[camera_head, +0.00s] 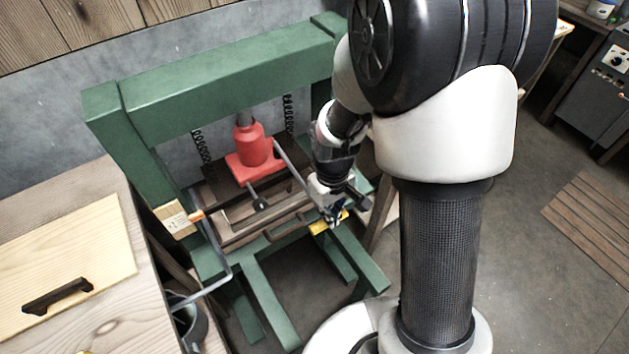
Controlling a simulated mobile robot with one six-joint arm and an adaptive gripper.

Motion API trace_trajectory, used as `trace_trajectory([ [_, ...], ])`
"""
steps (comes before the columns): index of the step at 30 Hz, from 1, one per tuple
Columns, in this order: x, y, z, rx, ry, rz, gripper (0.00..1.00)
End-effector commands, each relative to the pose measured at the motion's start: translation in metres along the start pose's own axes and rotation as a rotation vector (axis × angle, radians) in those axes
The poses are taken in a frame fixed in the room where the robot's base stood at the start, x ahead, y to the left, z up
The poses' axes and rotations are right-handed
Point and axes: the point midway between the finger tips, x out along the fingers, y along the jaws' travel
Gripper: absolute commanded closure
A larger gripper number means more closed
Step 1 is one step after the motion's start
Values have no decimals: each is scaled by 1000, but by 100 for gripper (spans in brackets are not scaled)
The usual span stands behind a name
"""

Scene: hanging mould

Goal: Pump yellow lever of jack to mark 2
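The red jack (253,148) stands on a platform inside the green press frame, its ram up under the top beam. A grey bar runs from beside the jack toward my gripper (336,216). The yellow lever grip (319,227) shows at my gripper's fingertips, with yellow on both sides of them. The fingers are at the grip, but whether they are closed around it is too small to tell. A pale scale block (174,220) with small markings is at the frame's left post, with an orange pointer (196,215) beside it. The mark numbers are not clearly readable.
The green press frame (220,80) surrounds the jack, with dark springs hanging on both sides. A short rod with a black knob (261,205) sticks out before the jack. Open floor (530,290) lies to the right.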

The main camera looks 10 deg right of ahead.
Motion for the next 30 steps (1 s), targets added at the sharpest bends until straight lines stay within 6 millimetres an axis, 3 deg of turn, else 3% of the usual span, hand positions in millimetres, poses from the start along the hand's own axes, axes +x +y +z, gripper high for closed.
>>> trace_trajectory([
  [1,-4,1,-9,-1,26,7,100],
  [5,-13,1,-9,0,26,7,100],
  [24,-113,1,-7,0,24,6,100],
  [30,-114,1,-5,0,18,5,100],
])
